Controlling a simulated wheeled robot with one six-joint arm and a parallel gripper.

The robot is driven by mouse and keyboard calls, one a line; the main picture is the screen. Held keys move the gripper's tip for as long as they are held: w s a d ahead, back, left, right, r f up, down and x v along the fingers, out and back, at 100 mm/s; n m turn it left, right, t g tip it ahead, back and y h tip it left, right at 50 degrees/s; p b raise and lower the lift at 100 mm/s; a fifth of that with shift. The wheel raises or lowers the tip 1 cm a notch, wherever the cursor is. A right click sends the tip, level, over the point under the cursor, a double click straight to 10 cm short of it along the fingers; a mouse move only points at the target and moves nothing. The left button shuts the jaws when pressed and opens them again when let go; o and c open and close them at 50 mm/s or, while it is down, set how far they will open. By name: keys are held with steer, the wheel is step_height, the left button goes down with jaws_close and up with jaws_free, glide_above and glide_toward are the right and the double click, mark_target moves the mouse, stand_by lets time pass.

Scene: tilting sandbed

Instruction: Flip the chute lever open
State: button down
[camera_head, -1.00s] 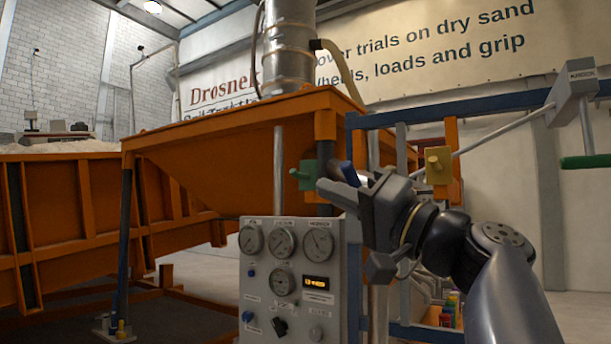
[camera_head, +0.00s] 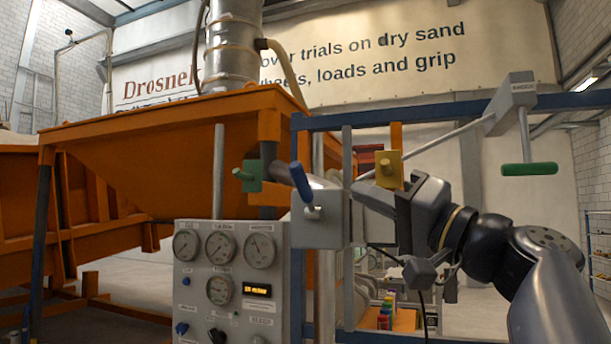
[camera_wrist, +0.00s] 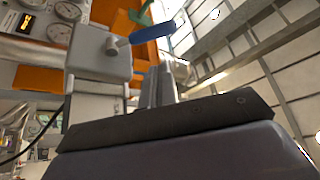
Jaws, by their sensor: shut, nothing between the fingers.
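A lever with a blue grip (camera_head: 300,180) is mounted on a grey box (camera_head: 322,215) just right of the gauge panel. Its grip leans up and to the left. The blue grip (camera_wrist: 153,33) also shows in the wrist view, reaching right from the grey box (camera_wrist: 98,58). I take this to be the chute lever; its label is not readable. My gripper (camera_head: 368,194) is shut and empty, just right of the grey box, pointing left. In the wrist view my gripper's fingertips (camera_wrist: 158,85) lie below the blue grip, apparently apart from it; contact with the box cannot be told.
A green valve handle (camera_head: 250,175) is left of the lever. A yellow block (camera_head: 389,169) hangs close above my gripper. A crank with a green handle (camera_head: 530,169) is at the right. A blue frame bar (camera_head: 420,113) crosses above. The gauge panel (camera_head: 229,280) stands lower left.

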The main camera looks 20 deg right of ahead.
mark_target(305, 190)
stand_by(0.4)
steer(key=p+x, duration=0.5)
steer(key=x, duration=0.5)
steer(key=shift+f+b, duration=0.2)
steer(key=shift+b, duration=0.1)
steer(key=shift+s+a+f+n+b, duration=0.15)
steer(key=shift+n+b, duration=0.25)
steer(key=shift+b, duration=0.2)
